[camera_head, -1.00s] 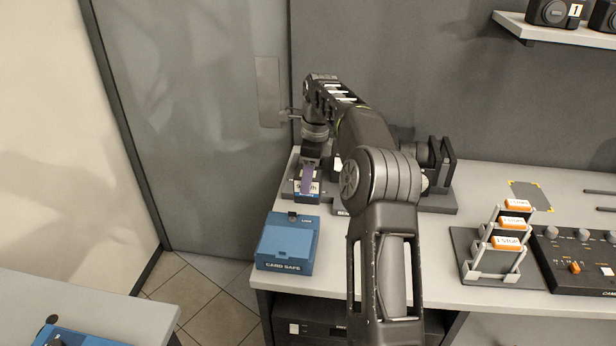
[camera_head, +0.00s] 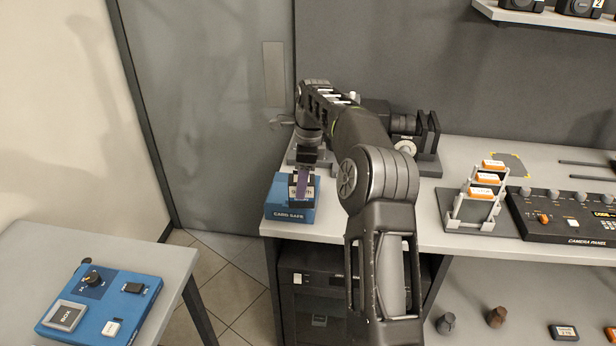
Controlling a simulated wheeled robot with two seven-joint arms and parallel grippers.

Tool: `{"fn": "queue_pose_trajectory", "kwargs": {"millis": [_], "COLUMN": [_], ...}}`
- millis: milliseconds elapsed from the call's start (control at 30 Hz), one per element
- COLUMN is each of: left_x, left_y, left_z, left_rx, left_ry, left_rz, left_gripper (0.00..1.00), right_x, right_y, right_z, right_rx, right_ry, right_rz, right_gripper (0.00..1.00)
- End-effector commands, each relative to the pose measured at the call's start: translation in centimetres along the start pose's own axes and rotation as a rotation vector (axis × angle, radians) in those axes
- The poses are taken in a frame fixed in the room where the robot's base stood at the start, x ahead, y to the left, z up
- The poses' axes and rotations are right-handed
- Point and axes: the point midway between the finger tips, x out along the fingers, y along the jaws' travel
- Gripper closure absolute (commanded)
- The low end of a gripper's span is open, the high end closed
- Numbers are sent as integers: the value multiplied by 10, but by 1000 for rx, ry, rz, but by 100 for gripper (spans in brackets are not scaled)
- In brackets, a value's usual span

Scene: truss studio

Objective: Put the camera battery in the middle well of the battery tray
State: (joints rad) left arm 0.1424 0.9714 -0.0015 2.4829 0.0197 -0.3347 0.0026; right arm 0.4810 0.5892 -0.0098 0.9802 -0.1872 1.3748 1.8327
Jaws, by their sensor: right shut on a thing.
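My right gripper (camera_head: 304,178) is shut on the camera battery (camera_head: 302,193), a dark block with a pale printed label. It hangs from the jaws in front of and above the blue card safe (camera_head: 283,214), and covers part of it. The jaws partly hide the battery. I cannot tell whether it touches the safe. I cannot make out a battery tray with wells in this view. My left gripper is not in view.
My right arm covers much of the grey bench. A stepped rack with orange-labelled cards (camera_head: 478,192) and a camera panel (camera_head: 560,215) stand right. A lower table at left carries a blue panel (camera_head: 103,306). Small items, including a labelled black block (camera_head: 563,332), lie at bottom right.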

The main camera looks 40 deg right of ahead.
Motion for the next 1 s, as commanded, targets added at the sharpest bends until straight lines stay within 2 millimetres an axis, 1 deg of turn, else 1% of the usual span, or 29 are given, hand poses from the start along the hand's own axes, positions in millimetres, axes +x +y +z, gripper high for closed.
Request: {"fn": "queue_pose_trajectory", "kwargs": {"millis": [33, 167, 267, 433, 533, 567, 667, 700, 767, 800, 900, 1000], "left_x": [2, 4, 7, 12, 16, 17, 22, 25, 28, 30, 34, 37], "left_y": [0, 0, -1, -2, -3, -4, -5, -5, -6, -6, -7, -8], "left_z": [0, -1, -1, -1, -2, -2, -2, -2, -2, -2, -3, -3], "left_rx": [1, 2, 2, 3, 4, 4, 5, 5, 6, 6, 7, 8], "left_ry": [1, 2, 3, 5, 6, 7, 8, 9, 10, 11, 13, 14], "left_rz": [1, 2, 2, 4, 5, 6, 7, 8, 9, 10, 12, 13], "left_gripper": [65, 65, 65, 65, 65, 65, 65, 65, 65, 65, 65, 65], "right_x": [8, 26, 44, 81, 108, 118, 152, 167, 188, 200, 227, 246], "right_y": [3, 12, 21, 44, 65, 73, 106, 121, 145, 162, 199, 229], "right_z": [4, 19, 32, 58, 77, 83, 105, 113, 125, 131, 142, 147], "right_rx": [-38, -163, -285, -556, -759, -831, -1115, -1246, -1440, -1566, -1854, -2076], "right_ry": [1, 0, -1, 0, -1, -2, -3, -2, -3, -3, -2, -2], "right_rz": [8, 23, 38, 72, 99, 109, 145, 161, 184, 199, 231, 257], "right_gripper": [100, 100, 100, 100, 100, 100, 100, 100, 100, 100, 100, 100]}}
